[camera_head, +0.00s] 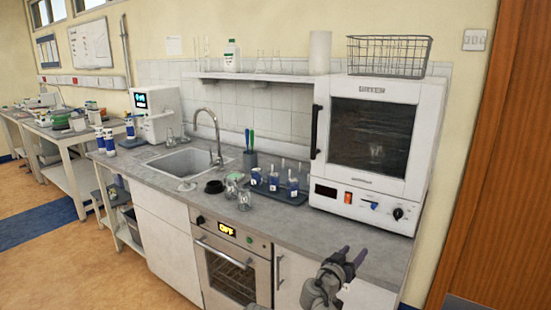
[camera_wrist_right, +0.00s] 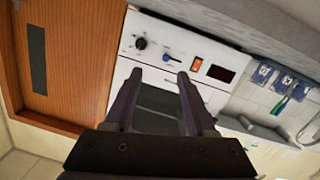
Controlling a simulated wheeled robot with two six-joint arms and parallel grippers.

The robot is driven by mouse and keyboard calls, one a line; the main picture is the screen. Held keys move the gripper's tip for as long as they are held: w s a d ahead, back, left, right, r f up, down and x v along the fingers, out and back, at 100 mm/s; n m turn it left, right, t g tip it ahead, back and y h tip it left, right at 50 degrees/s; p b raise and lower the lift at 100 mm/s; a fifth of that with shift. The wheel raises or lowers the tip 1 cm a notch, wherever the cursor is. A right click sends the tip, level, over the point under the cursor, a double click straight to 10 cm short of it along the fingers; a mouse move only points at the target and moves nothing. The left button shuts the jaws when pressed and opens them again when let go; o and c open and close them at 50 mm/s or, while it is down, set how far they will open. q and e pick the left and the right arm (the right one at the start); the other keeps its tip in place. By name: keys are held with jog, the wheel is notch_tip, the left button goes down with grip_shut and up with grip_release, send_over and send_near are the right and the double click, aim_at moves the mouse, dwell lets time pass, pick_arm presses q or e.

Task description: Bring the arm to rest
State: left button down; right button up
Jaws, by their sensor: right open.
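My right gripper (camera_head: 350,258) is in front of the counter's right end in the head view, low in the picture. In the right wrist view its two fingers (camera_wrist_right: 160,82) are apart with nothing between them, so it is open and empty. It looks towards the white oven's control panel (camera_wrist_right: 195,65), with its black knob, blue lever and orange switch.
The grey counter (camera_head: 330,225) holds a sink (camera_head: 188,163), a tray of bottles (camera_head: 290,197) and the white oven (camera_head: 368,150). An under-counter oven (camera_head: 232,275) is below. A brown door (camera_head: 500,180) stands at the right. The floor at left (camera_head: 95,260) is clear.

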pick_arm(q)
notch_tip(320, 180, up, 8)
jog(key=p, duration=0.7)
pick_arm(e)
jog(key=s+a+f+n+g+y, duration=0.3)
jog(key=s+a+g, duration=0.1)
jog(key=s, duration=0.4)
jog(key=s+a+f+n+g+y, duration=0.2)
jog(key=s+a+f+g+y, duration=0.1)
jog(key=s+a, duration=0.4)
jog(key=s+a+f+n+g+y, duration=0.3)
jog(key=s+a+f+g, duration=0.2)
jog(key=s, duration=0.4)
jog(key=shift+s+a+f+n+g, duration=0.2)
jog(key=shift+s+f+n+g, duration=0.1)
jog(key=shift+g, duration=0.3)
pick_arm(q)
jog(key=shift+f, duration=0.1)
pick_arm(e)
jog(key=shift+w, duration=0.1)
